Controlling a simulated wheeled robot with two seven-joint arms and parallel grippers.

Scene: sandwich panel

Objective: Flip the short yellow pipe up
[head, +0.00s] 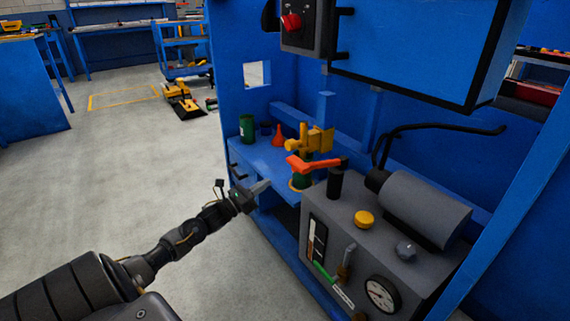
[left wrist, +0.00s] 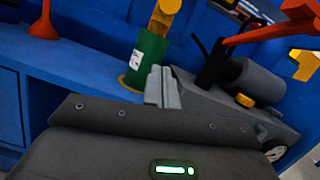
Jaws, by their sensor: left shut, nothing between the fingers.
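A yellow pipe piece (head: 312,140) stands above a green cylinder (head: 301,181) on the blue bench. In the left wrist view, its lower yellow part (left wrist: 166,12) rises from the green cylinder (left wrist: 149,62) and its top is cut off. An orange-red lever (head: 312,164) crosses in front of it in the head view. I cannot tell which yellow part is the short pipe. My left gripper (head: 264,187) is shut and empty, left of the green cylinder and apart from it in the head view. Its fingers (left wrist: 161,78) show in front of the cylinder in the left wrist view.
A grey machine with a gauge (head: 381,294), a yellow knob (head: 363,219) and a dark cylinder (head: 424,208) stands right of the pipe. A red funnel (head: 278,135) and a green can (head: 246,128) stand on the blue bench (head: 262,160).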

